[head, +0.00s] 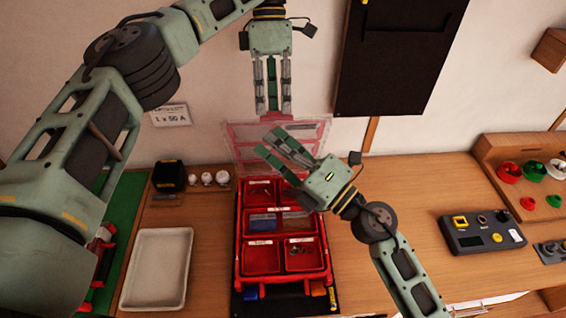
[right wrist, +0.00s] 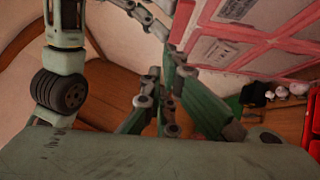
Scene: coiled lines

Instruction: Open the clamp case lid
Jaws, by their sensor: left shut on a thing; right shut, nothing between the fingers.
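The clamp case (head: 284,275) is a red box with several compartments, standing on the workbench. Its clear lid (head: 312,131) with reddish ribs stands raised at the back of the case, close to the wall. The lid also fills the upper right of the right wrist view (right wrist: 262,50). My left gripper (head: 272,108) points down at the lid's upper edge and is shut on it. My right gripper (head: 268,146) is shut and empty in front of the lid, above the compartments. Its fingers hide part of the lid in the head view.
A white tray (head: 157,268) lies left of the case, with a black box (head: 168,176) and small white pieces behind it. A dark panel (head: 392,60) hangs on the wall. A control box (head: 482,232) and a wooden rack (head: 490,147) stand at the right.

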